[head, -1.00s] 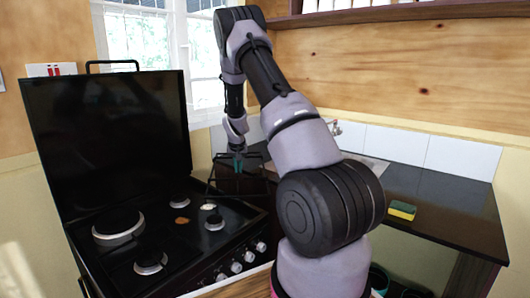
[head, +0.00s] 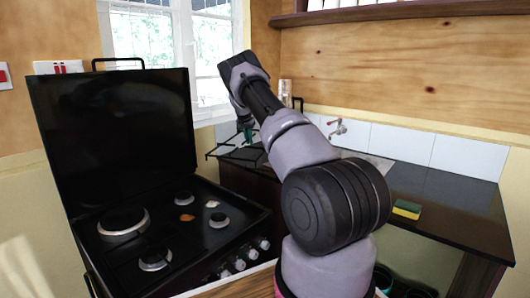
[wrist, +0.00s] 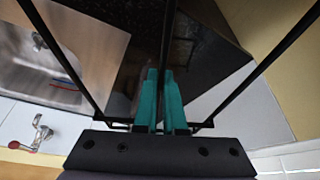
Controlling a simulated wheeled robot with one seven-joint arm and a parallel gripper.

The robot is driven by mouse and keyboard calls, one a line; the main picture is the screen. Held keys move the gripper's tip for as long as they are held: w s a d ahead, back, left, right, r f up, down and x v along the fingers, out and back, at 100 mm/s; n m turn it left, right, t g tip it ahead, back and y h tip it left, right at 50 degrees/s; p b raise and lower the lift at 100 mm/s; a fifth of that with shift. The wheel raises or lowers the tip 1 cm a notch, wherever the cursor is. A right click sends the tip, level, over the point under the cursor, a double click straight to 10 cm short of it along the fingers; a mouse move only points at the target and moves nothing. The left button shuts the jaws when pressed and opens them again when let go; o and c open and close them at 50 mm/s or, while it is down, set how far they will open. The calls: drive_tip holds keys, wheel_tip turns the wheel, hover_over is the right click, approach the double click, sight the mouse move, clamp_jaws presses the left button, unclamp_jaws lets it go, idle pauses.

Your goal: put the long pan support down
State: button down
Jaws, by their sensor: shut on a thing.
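My gripper (head: 247,134) is shut on the long pan support (head: 222,157), a black wire frame. In the head view it is held up near the window corner, in front of the left end of the dark counter (head: 440,199). In the wrist view, the teal fingers (wrist: 161,78) close on its middle bar (wrist: 168,35), and its side bars spread out to both sides. The frame appears above the counter; I cannot tell whether any part touches it. My arm hides part of the counter.
The black stove (head: 240,217) has bare burners, and an orange scrap (head: 187,217) and a white scrap (head: 212,204) on top. Its lid (head: 115,135) stands open. The sink (wrist: 75,60) and tap (head: 337,128) are at the back. A sponge (head: 406,209) lies on the right counter.

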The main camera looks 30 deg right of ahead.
drive_tip(key=shift+w+f, duration=0.1)
drive_tip(key=shift+f, duration=4.55)
drive_tip(key=shift+f, duration=0.15)
drive_tip(key=c, duration=1)
unclamp_jaws()
drive_tip(key=shift+f, duration=0.1)
